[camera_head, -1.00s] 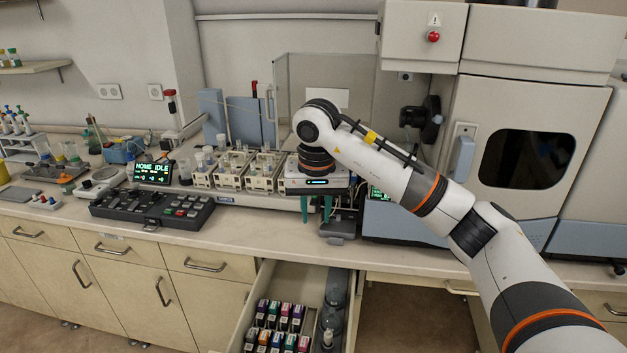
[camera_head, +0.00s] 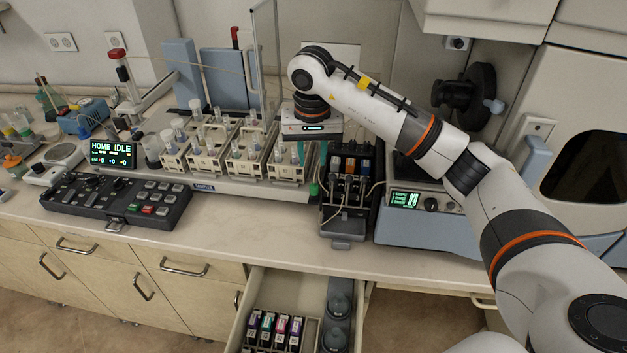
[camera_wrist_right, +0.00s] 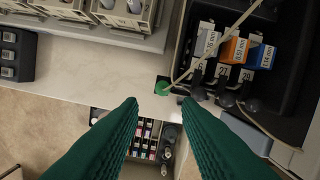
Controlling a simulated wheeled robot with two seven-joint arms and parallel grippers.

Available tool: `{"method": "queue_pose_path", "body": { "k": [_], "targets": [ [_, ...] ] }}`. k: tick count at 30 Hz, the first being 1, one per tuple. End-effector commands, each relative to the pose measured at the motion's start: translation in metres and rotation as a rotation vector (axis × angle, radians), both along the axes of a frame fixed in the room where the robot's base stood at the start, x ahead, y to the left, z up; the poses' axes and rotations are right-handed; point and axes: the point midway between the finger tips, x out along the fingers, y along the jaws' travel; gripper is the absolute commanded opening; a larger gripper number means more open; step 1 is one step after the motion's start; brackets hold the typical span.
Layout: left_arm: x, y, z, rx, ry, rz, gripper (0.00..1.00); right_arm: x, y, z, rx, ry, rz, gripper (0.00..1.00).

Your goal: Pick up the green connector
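The green connector (camera_wrist_right: 162,87) is a small green round piece at the end of a beige cable, at the bench's front edge in the right wrist view. It also shows as a small green spot (camera_head: 314,188) beside the black cartridge holder in the head view. My right gripper (camera_wrist_right: 160,106) is open and empty, with its two dark green fingers apart. In the wrist view the connector appears just beyond the gap between the fingertips. In the head view the right gripper (camera_head: 311,152) hangs above and behind the connector. My left gripper is not in view.
The black holder (camera_head: 335,232) with cartridges and looped cables stands right of the connector. Sample racks (camera_head: 240,165) stand to the left. A display unit (camera_head: 405,199) is at right. An open drawer (camera_head: 262,300) with cartridges is below. The bench front left of the holder is clear.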

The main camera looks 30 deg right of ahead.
Motion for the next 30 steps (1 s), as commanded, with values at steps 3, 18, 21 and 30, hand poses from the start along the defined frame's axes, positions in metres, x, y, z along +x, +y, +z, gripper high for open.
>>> {"method": "queue_pose_path", "body": {
  "k": [3,18,21,30],
  "targets": [
    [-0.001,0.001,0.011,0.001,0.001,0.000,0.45,0.001,-0.001,-0.017,0.002,0.004,0.000,0.31],
    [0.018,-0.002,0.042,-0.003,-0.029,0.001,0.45,0.003,-0.005,-0.068,0.002,0.004,0.000,0.31],
    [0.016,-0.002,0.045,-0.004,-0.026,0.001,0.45,0.005,-0.006,-0.079,0.002,0.001,0.000,0.31],
    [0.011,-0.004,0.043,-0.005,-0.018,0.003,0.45,0.006,-0.006,-0.085,0.000,-0.001,0.001,0.29]
  ]
}}
